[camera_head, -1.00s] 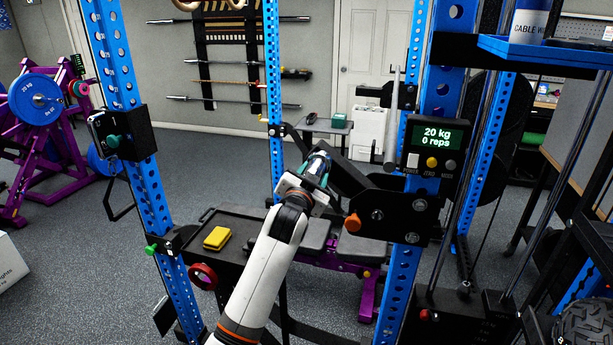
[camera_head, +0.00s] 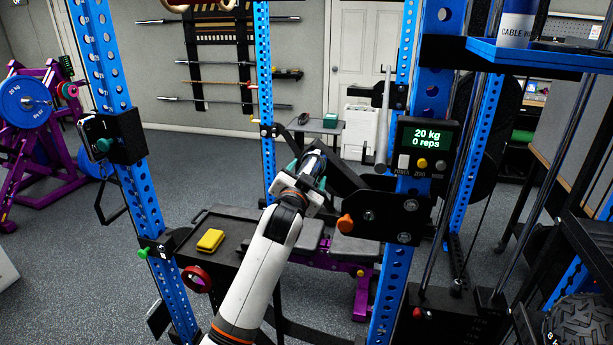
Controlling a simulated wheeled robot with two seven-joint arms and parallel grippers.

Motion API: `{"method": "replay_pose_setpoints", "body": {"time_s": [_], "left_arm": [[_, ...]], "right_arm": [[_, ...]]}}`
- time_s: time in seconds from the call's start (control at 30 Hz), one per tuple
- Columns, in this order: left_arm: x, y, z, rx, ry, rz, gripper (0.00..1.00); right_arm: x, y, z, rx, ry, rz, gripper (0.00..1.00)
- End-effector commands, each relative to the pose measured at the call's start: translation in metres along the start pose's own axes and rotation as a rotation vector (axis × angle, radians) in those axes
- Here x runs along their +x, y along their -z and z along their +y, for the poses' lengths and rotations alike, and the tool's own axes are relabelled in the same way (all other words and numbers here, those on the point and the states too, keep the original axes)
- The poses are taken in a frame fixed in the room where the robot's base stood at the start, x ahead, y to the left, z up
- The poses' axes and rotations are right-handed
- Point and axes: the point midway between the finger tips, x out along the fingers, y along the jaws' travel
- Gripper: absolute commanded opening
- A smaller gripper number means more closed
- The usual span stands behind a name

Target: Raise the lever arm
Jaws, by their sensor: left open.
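The black lever arm (camera_head: 350,180) is mounted on the right blue upright of the rack. It slants up and to the left from a black bracket (camera_head: 385,212) with an orange knob (camera_head: 346,223). My left gripper (camera_head: 314,166) is at the arm's upper left end, with its teal-tipped fingers open around or beside a dark, rounded part there. The gripper hides much of that end, and I cannot tell whether the fingers touch it. My right gripper is not in view.
A display reading 20 kg and 0 reps (camera_head: 428,138) is on the right upright. A black tray (camera_head: 225,238) with a yellow block (camera_head: 210,240) lies left of my forearm. The left blue upright (camera_head: 125,150) and a bench (camera_head: 355,250) are nearby. Open floor lies left.

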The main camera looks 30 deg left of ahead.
Motion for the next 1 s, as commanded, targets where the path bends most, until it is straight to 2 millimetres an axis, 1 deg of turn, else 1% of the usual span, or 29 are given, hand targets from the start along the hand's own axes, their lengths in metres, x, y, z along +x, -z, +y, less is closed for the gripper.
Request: {"method": "replay_pose_setpoints", "body": {"time_s": [0.17,0.27,0.5,0.7,0.83,1.0], "left_arm": [[-0.007,0.001,-0.001,0.001,0.000,-0.001,0.66],[-0.020,0.002,-0.002,0.001,0.000,-0.001,0.66],[-0.067,0.003,-0.002,0.000,0.000,-0.002,0.66],[-0.101,0.003,-0.001,-0.001,0.000,-0.001,0.66],[-0.114,0.002,0.000,-0.001,0.000,0.000,0.66],[-0.120,0.001,0.000,-0.001,0.000,0.000,0.66]], "right_arm": [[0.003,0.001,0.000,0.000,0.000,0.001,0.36],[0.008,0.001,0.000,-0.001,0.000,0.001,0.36],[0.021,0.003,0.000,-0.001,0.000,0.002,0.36],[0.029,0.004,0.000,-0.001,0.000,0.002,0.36],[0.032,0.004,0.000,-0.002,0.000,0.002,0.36],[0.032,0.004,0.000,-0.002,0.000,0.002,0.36]]}}
